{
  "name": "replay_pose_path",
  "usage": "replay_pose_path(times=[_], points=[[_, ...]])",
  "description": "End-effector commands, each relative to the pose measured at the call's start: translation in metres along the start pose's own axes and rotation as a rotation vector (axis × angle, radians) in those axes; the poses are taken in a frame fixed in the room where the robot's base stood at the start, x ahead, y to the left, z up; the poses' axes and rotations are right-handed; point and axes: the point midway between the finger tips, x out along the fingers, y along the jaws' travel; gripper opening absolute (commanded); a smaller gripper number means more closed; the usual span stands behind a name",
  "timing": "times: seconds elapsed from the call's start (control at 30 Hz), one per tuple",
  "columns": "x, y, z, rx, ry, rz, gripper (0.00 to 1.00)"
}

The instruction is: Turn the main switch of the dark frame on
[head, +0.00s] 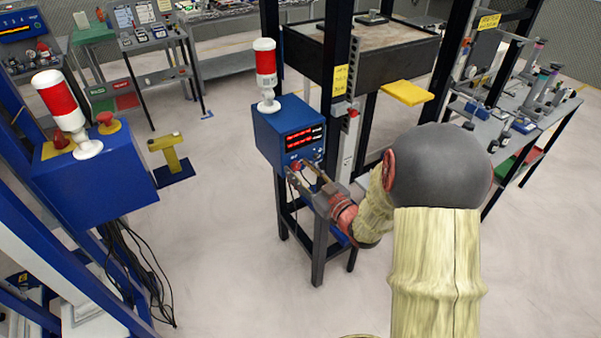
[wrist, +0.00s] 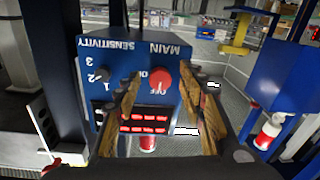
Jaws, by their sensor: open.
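The blue control box (head: 268,135) of the dark frame (head: 336,60) stands on a dark stand and carries two red displays. In the wrist view the box (wrist: 112,62) appears upside down. Its red round main switch (wrist: 160,76) sits under the label MAIN, with OFF and partly covered ON lettering beside it; I cannot tell its exact setting. My gripper (wrist: 170,105) is open, with one finger on each side of the switch; I cannot tell whether they touch it. In the head view my gripper (head: 306,172) is at the box's lower front.
A sensitivity dial (wrist: 101,76) is beside the switch. A red-and-white lamp (head: 265,75) stands on the box. A second blue box (head: 95,170) with a lamp and red button is at left. A yellow-topped post (head: 172,160) stands between. Floor (head: 220,240) left of the stand is clear.

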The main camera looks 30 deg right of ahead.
Motion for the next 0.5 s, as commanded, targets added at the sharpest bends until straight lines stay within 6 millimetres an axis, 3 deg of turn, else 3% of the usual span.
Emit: replay_pose_path(times=[0.27,0.5], points=[[0.0018,0.0001,-0.0003,0.000,0.000,0.000,0.41],[0.0016,0.0001,-0.0002,0.000,0.000,0.000,0.27]])
